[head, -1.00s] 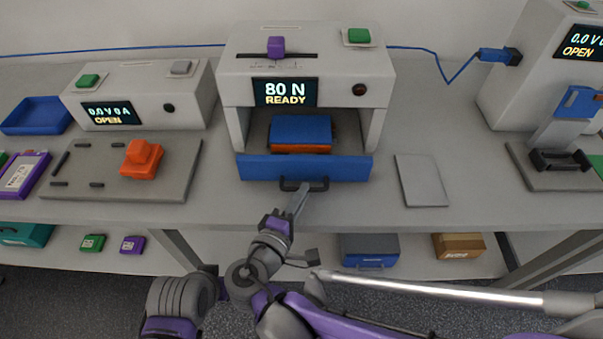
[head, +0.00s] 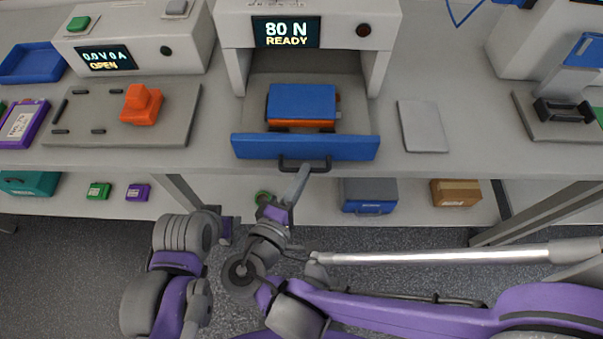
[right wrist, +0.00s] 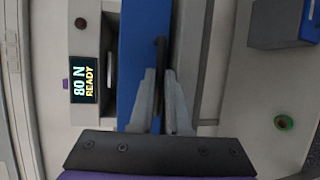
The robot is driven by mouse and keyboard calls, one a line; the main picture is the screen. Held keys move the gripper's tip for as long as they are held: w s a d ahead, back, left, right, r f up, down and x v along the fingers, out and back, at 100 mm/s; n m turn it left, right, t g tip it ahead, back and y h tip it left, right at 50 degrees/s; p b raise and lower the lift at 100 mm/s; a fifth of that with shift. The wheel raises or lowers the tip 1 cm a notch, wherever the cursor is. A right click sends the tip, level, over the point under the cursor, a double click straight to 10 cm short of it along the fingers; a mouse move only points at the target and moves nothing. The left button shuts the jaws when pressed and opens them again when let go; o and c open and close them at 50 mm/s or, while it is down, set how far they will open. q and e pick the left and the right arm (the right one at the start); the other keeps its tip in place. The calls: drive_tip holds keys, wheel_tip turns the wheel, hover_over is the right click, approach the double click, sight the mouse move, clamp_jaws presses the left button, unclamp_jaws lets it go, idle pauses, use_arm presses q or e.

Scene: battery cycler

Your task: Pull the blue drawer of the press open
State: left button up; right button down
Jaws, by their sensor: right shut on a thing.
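The press (head: 230,22) has a display reading 80 N READY. Its blue drawer (head: 255,147) stands pulled well out, with its front at the bench's front edge. A blue block with orange below it (head: 302,100) lies in the drawer. My right gripper (head: 303,170) is shut on the dark drawer handle (head: 290,164). In the right wrist view, the fingers (right wrist: 162,100) close around the handle (right wrist: 160,50) in front of the blue drawer front (right wrist: 138,60). My left arm shows at lower left; its fingers cannot be made out.
A grey plate (head: 422,126) lies right of the drawer. An orange part (head: 140,105) sits on a fixture plate (head: 85,95) at left.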

drive_tip(key=c, duration=1.2)
unclamp_jaws()
drive_tip(key=shift+o, duration=0.2)
drive_tip(key=shift+s, duration=0.1)
use_arm(q)
drive_tip(key=shift+r, duration=0.25)
use_arm(e)
drive_tip(key=v, duration=1)
drive_tip(key=shift+s, duration=0.3)
drive_tip(key=shift+w+a+r, duration=0.1)
drive_tip(key=shift+a, duration=0.05)
drive_tip(key=w+d+f+m+g+y+p, duration=0.1)
drive_tip(key=w+d+f+m+g+p, duration=0.2)
drive_tip(key=d, duration=0.4)
drive_tip(key=w+d+f+m+g+p, duration=0.1)
drive_tip(key=w+d+f+g+p, duration=0.15)
drive_tip(key=d+g, duration=0.4)
use_arm(q)
wheel_tip(320, 180, up, 11)
drive_tip(key=w+p, duration=0.2)
drive_tip(key=p, duration=0.2)
drive_tip(key=shift+f+t+p, duration=0.15)
drive_tip(key=shift+t+p, duration=0.15)
use_arm(e)
drive_tip(key=d+r+m+y, duration=0.5)
drive_tip(key=d+m, duration=0.4)
drive_tip(key=m, duration=0.1)
